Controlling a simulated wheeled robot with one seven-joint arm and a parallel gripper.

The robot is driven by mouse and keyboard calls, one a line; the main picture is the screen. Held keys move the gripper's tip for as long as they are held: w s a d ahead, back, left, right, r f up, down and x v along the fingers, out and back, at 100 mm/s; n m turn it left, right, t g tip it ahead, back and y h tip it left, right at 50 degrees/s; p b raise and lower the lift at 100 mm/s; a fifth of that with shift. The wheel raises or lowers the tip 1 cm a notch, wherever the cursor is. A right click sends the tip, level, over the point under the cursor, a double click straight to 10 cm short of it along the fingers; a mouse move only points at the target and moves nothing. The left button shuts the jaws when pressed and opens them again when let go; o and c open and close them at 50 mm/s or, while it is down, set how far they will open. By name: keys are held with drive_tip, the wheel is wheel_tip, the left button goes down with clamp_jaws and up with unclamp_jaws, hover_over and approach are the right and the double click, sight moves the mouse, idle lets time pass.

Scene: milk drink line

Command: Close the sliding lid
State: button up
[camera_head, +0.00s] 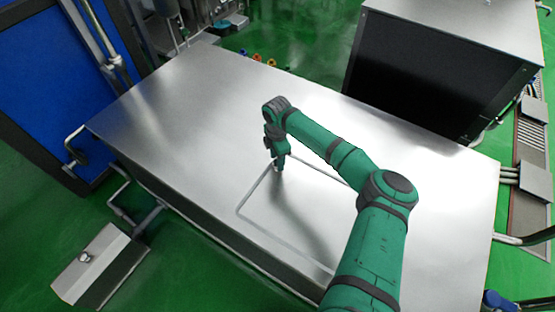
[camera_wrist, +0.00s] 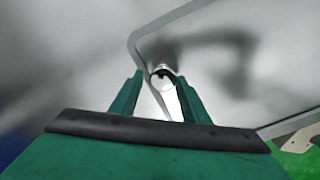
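The sliding lid (camera_head: 262,212) appears as a flat metal panel inside a thin rectangular outline in the steel top, partly hidden by my arm. In the wrist view its surface (camera_wrist: 215,60) is grey and shiny, with a rounded rim corner. A small round bright knob (camera_wrist: 163,72) stands near that corner. My gripper (camera_head: 279,168) points down at the far corner of the outline. In the wrist view my gripper (camera_wrist: 158,78) has its two green fingers apart, one on each side of the knob. Contact with the knob cannot be made out.
The steel top (camera_head: 190,120) is bare and clear to the left. A dark-fronted metal cabinet (camera_head: 430,80) stands behind at the right. A blue panel (camera_head: 45,90) is at the far left. A grey box (camera_head: 100,262) sits on the green floor at lower left.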

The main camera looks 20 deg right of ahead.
drive_tip(key=shift+o, duration=0.9)
drive_tip(key=shift+r, duration=0.2)
wheel_tip(320, 180, up, 10)
drive_tip(key=shift+r, duration=0.25)
